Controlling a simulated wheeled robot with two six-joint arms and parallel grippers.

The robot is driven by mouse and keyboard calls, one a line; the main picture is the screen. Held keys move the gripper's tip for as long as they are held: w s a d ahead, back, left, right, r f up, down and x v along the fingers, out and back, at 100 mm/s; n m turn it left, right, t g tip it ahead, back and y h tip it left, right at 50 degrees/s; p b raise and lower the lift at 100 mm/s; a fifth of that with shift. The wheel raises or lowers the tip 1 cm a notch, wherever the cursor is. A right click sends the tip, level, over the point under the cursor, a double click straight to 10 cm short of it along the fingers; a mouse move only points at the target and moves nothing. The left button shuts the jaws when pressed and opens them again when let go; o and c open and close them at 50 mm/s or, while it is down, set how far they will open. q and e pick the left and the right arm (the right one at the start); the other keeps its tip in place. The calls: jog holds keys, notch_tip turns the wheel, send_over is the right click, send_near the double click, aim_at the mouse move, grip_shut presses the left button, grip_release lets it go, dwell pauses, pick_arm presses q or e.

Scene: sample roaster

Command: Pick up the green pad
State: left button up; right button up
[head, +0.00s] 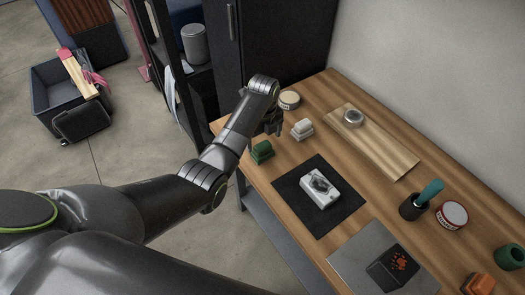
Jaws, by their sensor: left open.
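The green pad (262,151) sits on the wooden table near its left edge, just left of the black mat. My left gripper (273,127) is above the table, slightly beyond and to the right of the pad, with its fingers pointing down. It is open and looks empty. Its fingers are small and dark here, and the gap between them is hard to make out. The pad is in plain sight, apart from the gripper. My right gripper is out of view.
Close by are a white block (302,129) and a round tin (289,99). A white device (320,188) lies on the black mat (340,222). A wooden board (390,157), a dark cup (413,207) and a grey plate (345,262) are farther right.

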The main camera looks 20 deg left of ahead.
aim_at(262, 145)
pick_arm(q)
jog(key=f, duration=0.2)
jog(key=s+f, duration=0.1)
jog(key=shift+f, duration=0.4)
jog(key=shift+w+f, duration=0.1)
jog(key=shift+f, duration=0.45)
jog(key=c, duration=1.1)
